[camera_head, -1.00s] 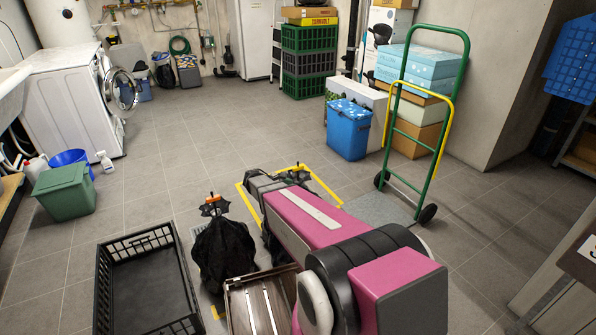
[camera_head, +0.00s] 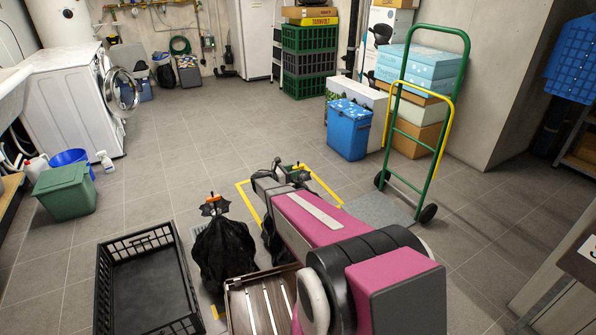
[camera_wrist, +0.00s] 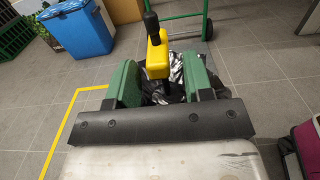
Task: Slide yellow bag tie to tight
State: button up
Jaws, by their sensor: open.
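The yellow bag tie (camera_wrist: 157,62), with a black stem or knob on top, stands upright between the fingers in the wrist view. Below it is dark, shiny, crumpled bag material (camera_wrist: 176,72), mostly hidden by my gripper. My gripper (camera_wrist: 160,78) is open, with one green finger on each side of the tie; whether either touches it I cannot tell. In the head view my gripper (camera_head: 288,171) is over the yellow-taped floor area, and the yellow tie cannot be made out. Part of a black bag (camera_head: 271,243) shows beside my arm. Another black bag (camera_head: 222,250) has an orange tie (camera_head: 213,203).
A black crate (camera_head: 183,262) and a slatted wooden box (camera_head: 232,305) stand in front. A blue cooler box (camera_head: 348,130) and a green hand truck (camera_head: 398,130) stand beyond, to the right.

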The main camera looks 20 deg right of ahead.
aim_at(298, 180)
jog(key=shift+w+d, duration=0.15)
jog(key=shift+d, duration=0.6)
jog(key=shift+w+d, duration=0.15)
jog(key=shift+d, duration=0.55)
grip_shut()
jog(key=shift+f, duration=1.65)
grip_release()
jog(key=s+a, duration=0.2)
jog(key=a, duration=0.8)
jog(key=shift+a, duration=0.3)
